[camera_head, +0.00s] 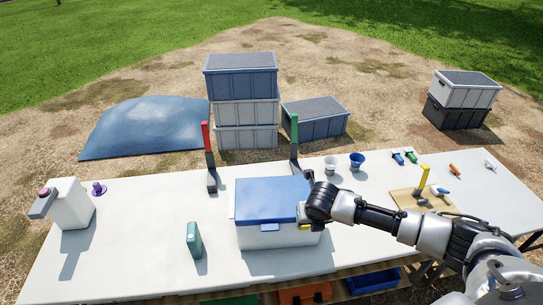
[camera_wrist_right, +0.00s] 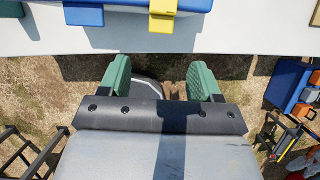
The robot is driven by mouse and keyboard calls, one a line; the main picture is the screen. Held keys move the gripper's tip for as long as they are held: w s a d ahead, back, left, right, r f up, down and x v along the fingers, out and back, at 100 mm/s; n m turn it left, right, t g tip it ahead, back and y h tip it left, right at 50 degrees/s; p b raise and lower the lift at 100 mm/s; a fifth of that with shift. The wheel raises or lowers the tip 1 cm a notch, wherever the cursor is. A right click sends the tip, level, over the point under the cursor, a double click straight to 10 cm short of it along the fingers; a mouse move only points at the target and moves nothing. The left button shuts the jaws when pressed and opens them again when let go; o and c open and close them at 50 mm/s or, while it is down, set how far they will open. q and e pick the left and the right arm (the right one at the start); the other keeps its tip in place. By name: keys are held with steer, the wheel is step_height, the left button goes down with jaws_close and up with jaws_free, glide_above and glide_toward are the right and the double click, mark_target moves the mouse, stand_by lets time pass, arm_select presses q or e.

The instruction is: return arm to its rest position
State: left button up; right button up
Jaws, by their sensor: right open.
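My right arm (camera_head: 405,225) reaches in from the right in the head view. Its wrist end is over the right front of a white cooler box with a blue lid (camera_head: 272,197). In the right wrist view my right gripper (camera_wrist_right: 160,82) has its two green fingers spread apart, with nothing between them. Past the fingers is the table's front edge and bare ground. A blue latch (camera_wrist_right: 84,13) and a yellow latch (camera_wrist_right: 162,14) on the cooler's front show at the top of that view. My left gripper is not in view.
The white table (camera_head: 135,240) also holds a green bottle (camera_head: 194,240), a white dispenser (camera_head: 70,203), a red-handled tool (camera_head: 206,137), a green-handled tool (camera_head: 294,128), cups and a wooden board (camera_head: 405,198). Crates (camera_head: 242,88) stand behind. The table's left front is mostly clear.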

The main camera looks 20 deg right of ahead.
steer(key=s+a+m+y, duration=0.3)
steer(key=s+a+m, duration=0.9)
steer(key=a, duration=0.4)
steer(key=s+d+r+m+h, duration=0.1)
steer(key=s+d+r+m, duration=0.15)
steer(key=s+m, duration=0.55)
steer(key=s+d+r+m, duration=0.25)
steer(key=s+m, duration=0.35)
steer(key=m, duration=0.5)
step_height(320, 180, down, 32)
steer(key=g+b, duration=0.2)
steer(key=b, duration=0.5)
steer(key=s+d+f+b, duration=0.1)
steer(key=s+f+b, duration=0.1)
steer(key=s+f, duration=0.6)
steer(key=s+d+f+n+g+b, duration=0.1)
steer(key=s+f+b, duration=0.2)
steer(key=s+f, duration=0.5)
step_height(320, 180, down, 7)
steer(key=shift+s+d+h+b, duration=0.3)
steer(key=shift+s+d+b, duration=0.05)
steer(key=shift+s+d, duration=0.05)
